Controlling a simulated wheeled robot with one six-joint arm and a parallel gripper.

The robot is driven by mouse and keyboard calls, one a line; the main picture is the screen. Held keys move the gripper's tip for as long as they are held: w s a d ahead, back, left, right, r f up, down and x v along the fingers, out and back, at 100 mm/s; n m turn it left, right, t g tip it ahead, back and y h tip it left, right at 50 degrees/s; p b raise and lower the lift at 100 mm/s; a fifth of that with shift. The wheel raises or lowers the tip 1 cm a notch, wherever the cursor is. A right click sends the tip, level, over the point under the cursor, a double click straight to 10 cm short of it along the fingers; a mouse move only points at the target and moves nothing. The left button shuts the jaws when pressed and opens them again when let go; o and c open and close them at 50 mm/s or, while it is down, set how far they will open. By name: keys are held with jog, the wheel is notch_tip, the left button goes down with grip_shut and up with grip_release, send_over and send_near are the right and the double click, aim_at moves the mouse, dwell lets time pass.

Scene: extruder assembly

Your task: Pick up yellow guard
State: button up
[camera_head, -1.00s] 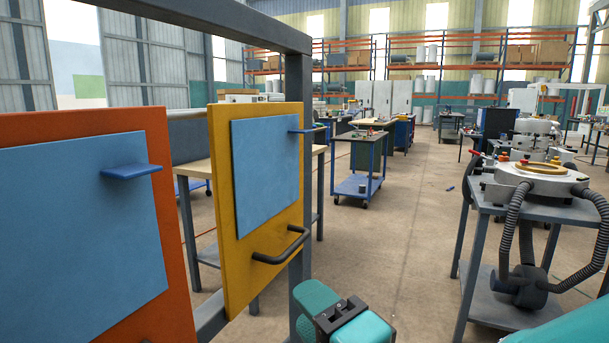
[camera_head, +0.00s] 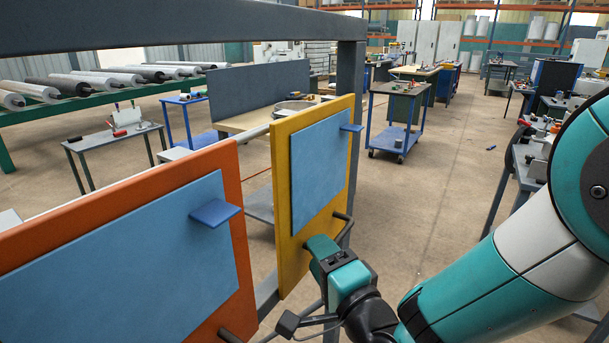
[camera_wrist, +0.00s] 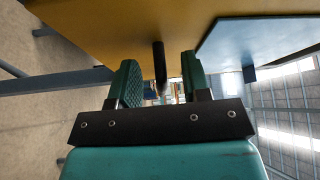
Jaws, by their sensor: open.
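The yellow guard (camera_head: 286,235) hangs upright in the dark frame. It has a blue panel (camera_head: 320,165) and a small blue tab (camera_head: 351,128) at its right edge. My gripper (camera_head: 318,248) is at the guard's lower part and hides most of its dark handle (camera_head: 343,216). In the wrist view, the yellow face (camera_wrist: 110,30) fills the top. The dark handle (camera_wrist: 159,62) stands between my two green fingers (camera_wrist: 160,85), with gaps on both sides. The gripper is open and around the handle, not closed on it.
The orange guard (camera_head: 235,260) with its own blue panel and tab is close on the left. The frame's post (camera_head: 352,100) and top beam (camera_head: 200,22) border the yellow guard. A blue cart (camera_head: 395,130) stands behind. Open floor (camera_head: 440,190) lies to the right.

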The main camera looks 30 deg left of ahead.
jog(key=shift+w, duration=0.1)
grip_shut()
jog(key=shift+a, duration=0.1)
jog(key=shift+r, duration=0.15)
